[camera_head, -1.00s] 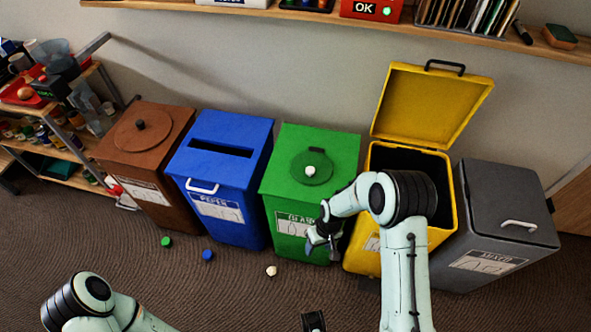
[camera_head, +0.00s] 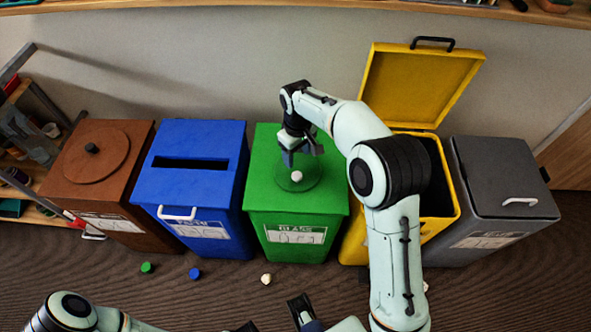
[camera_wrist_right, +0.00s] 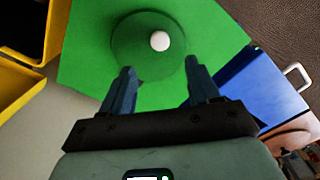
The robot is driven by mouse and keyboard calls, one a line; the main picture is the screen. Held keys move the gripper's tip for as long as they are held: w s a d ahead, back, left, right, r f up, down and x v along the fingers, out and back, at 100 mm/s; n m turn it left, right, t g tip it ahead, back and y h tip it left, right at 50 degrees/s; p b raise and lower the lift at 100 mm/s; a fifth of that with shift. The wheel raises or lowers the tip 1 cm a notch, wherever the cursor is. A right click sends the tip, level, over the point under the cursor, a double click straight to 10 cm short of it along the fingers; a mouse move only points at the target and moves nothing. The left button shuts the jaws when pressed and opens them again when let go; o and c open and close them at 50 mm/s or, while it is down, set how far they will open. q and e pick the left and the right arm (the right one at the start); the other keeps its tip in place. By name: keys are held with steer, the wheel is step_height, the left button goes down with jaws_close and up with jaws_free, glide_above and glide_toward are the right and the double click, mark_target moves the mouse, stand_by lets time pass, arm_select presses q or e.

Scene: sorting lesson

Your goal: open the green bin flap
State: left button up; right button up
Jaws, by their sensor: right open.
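The green bin (camera_head: 318,203) stands upright in the middle of the row, with a round green flap (camera_head: 288,182) lying flat on its lid. The flap has a white knob (camera_head: 296,176). My right gripper (camera_head: 301,156) is open and empty above the lid, close to the flap. In the right wrist view, the knob (camera_wrist_right: 160,41) lies ahead of the gap between the open fingers (camera_wrist_right: 160,72), apart from both, and the flap (camera_wrist_right: 128,45) is shut. A part of what looks like my left gripper (camera_head: 300,308) shows at the bottom edge; its jaws are not clear.
The blue bin (camera_head: 190,190) and brown bin (camera_head: 70,200) stand left of the green one. The yellow bin (camera_head: 425,85) has its lid up, to the right; the grey bin (camera_head: 500,180) is beyond. Small caps and a pale lump (camera_head: 266,279) lie on the floor.

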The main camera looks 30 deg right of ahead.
mark_target(297, 175)
step_height(297, 175, down, 10)
steer(key=shift+f+b, duration=0.15)
steer(key=shift+b, duration=0.45)
jaws_close()
